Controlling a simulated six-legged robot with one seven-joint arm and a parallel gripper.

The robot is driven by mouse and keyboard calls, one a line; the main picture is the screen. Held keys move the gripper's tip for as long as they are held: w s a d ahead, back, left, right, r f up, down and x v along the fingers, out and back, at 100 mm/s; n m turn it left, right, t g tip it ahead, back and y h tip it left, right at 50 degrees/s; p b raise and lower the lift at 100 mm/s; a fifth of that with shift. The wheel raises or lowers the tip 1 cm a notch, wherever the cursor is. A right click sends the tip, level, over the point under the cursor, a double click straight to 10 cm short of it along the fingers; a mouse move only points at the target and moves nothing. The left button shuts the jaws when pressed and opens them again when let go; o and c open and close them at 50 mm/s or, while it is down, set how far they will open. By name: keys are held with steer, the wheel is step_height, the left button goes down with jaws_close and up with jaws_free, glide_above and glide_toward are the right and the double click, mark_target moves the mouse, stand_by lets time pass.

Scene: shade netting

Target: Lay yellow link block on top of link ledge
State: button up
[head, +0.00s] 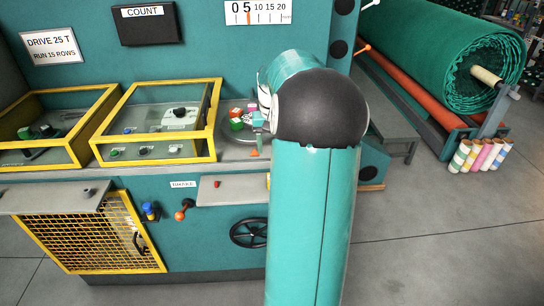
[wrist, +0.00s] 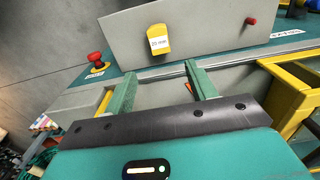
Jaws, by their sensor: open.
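The link ledge appears to be the grey plate on the machine front, in the head view (head: 233,188) and the wrist view (wrist: 215,32). A yellow piece marked "20 mm" (wrist: 159,40), which looks like the yellow link block, is at the ledge's machine-side edge in the wrist view. Whether it lies flat on the ledge is unclear. In the head view only a yellow sliver (head: 268,181) shows beside my arm. My gripper (wrist: 160,72) is open, its green fingers apart with nothing gripped. It is above the worktop, short of the yellow piece. My arm largely hides it in the head view.
A red peg (wrist: 251,21) stands on the ledge. A red mushroom button (wrist: 96,58) is to the left in the wrist view. Small coloured blocks (head: 237,124) sit on a round plate beside a yellow-framed case (head: 215,120). A handwheel (head: 248,233) is below the ledge.

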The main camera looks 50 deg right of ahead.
steer(key=w+a+r+n+t+h, duration=0.15)
steer(key=a+r, duration=0.25)
steer(key=a, duration=0.7)
steer(key=w+a+r+n+h, duration=0.1)
steer(key=a+r+n, duration=0.25)
steer(key=a, duration=0.85)
steer(key=s+a+n+t+y, duration=0.1)
steer(key=s+a+n+t, duration=0.1)
steer(key=s+a, duration=0.3)
steer(key=s+a+n+t+y, duration=0.1)
steer(key=s+a, duration=0.4)
steer(key=a, duration=0.9)
steer(key=shift+s+f+n+t, duration=0.2)
steer(key=shift+s+n+t, duration=0.3)
steer(key=shift+n, duration=0.4)
steer(key=shift+w+y, duration=0.15)
steer(key=shift+y, duration=0.1)
